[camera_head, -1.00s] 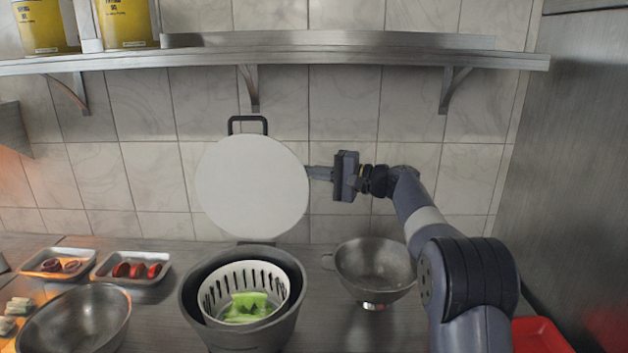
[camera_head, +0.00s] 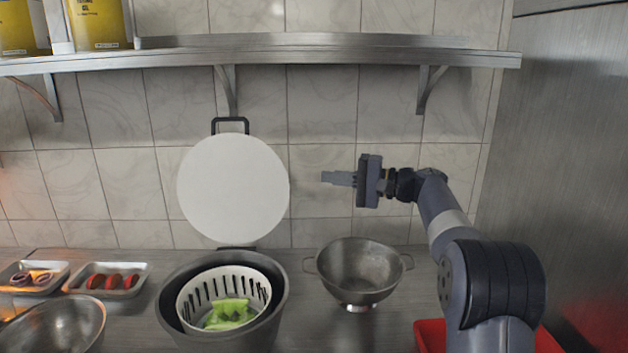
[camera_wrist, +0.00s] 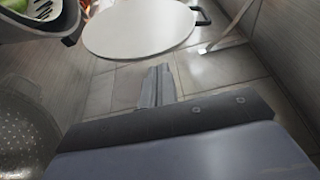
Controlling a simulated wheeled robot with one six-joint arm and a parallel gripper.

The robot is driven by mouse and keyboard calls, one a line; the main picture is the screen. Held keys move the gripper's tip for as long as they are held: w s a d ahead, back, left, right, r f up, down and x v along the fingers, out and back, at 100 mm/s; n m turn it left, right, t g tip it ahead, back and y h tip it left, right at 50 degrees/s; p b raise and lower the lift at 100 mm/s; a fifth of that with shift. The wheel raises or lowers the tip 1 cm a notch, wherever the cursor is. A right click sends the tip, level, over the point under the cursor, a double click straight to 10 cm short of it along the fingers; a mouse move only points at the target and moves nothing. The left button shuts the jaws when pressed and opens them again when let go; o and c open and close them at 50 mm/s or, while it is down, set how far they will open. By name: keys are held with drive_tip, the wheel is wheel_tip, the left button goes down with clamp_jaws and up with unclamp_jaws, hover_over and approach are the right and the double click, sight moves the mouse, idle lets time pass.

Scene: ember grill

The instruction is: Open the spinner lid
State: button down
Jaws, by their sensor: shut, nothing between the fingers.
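The spinner lid (camera_head: 232,190) is a round white disc with a black handle (camera_head: 230,125) at its top. It stands upright, open, at the back of the spinner (camera_head: 276,318), a grey bowl with a white slotted basket (camera_head: 187,309) holding green leaves (camera_head: 229,313). The lid also shows in the wrist view (camera_wrist: 140,27). My gripper (camera_head: 324,178) is to the right of the lid, apart from it, with its fingers pointing left. The fingers are together and empty; they show in the wrist view (camera_wrist: 158,72).
A steel colander (camera_head: 358,272) stands right of the spinner, below my gripper. Trays with red pieces (camera_head: 140,268) and onion (camera_head: 60,267) and a steel bowl (camera_head: 62,325) are at left. A red tray (camera_head: 430,335) is at front right. A metal shelf (camera_head: 300,58) runs above.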

drive_tip(key=shift+s+d, duration=0.15)
drive_tip(key=shift+d, duration=0.4)
drive_tip(key=shift+a, duration=0.1)
drive_tip(key=p, duration=0.3)
approach(271, 171)
drive_tip(key=x, duration=0.4)
drive_tip(key=shift+a+r, duration=0.15)
drive_tip(key=shift+a, duration=0.05)
